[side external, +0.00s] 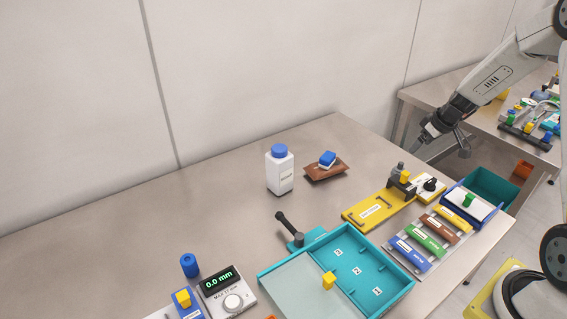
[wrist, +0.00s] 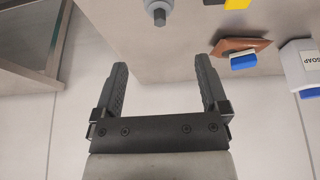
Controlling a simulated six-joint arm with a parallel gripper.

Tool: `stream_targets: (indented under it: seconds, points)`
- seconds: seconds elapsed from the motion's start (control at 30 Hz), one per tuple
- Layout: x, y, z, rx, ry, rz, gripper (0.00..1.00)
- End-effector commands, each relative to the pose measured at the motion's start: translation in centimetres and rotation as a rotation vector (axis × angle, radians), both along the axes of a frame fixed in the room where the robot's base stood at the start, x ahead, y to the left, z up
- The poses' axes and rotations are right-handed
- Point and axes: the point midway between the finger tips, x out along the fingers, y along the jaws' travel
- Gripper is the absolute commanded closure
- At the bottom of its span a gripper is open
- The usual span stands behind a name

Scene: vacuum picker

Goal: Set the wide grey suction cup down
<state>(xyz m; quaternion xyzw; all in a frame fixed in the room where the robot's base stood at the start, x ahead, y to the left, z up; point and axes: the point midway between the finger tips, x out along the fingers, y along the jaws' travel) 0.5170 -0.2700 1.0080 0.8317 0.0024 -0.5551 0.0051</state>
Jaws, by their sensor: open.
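My gripper (wrist: 162,75) is open, with nothing between its two dark fingers in the wrist view. In the side external view my gripper (side external: 416,154) hangs at the right, beyond the table's far edge. A grey rounded piece with a small hexagonal end (wrist: 158,11) shows past the fingertips in the wrist view; it may be the wide grey suction cup, but I cannot be sure. In the side external view a small grey piece (side external: 398,168) stands on a dark block on the yellow plate (side external: 368,213). My fingers are apart from it.
A teal tray (side external: 385,303), coloured bars (side external: 425,239) and a gauge reading 0.0 mm (side external: 222,280) occupy the front. The table's back left is clear.

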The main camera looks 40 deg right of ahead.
Motion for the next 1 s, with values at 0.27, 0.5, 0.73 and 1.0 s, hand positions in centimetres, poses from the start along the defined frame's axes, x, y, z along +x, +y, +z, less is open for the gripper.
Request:
stream_targets:
  seconds: [0.27,0.5,0.73,1.0]
  points:
    - [0.0,3.0,0.5,0.01,0.021,0.005,0.06]
    - [-1.5,11.1,1.7,0.024,0.079,0.01,0.06]
    - [-5.5,19.7,2.5,0.021,0.133,0.008,0.06]
    - [-10.8,25.6,2.7,0.008,0.158,0.001,0.06]
